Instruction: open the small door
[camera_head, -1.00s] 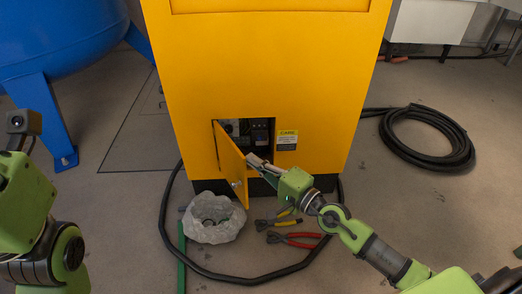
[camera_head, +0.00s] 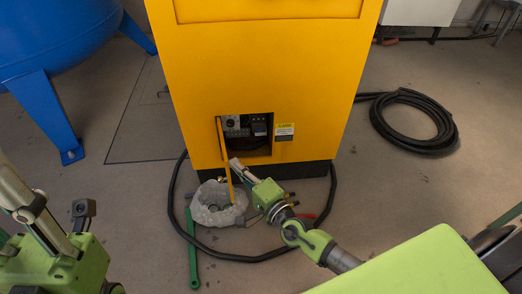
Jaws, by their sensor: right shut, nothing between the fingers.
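The small door (camera_head: 224,158) is a yellow panel hinged at the left side of a square opening low in the yellow cabinet (camera_head: 270,75). It stands swung out, seen almost edge-on. The opening (camera_head: 247,134) shows dark fittings and a grey panel with a knob inside. My right gripper (camera_head: 236,164) is shut and empty, at the inner side of the door, just below the opening. Whether its fingertips touch the door I cannot tell. My left arm shows at the lower left, but its fingers are not in view.
A translucent bag (camera_head: 216,207) with small round parts lies on the floor below the door. A green bar (camera_head: 192,250) lies beside it. A black hose loops around the cabinet's foot, with a coil (camera_head: 415,125) at right. A blue tank (camera_head: 60,60) stands at left.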

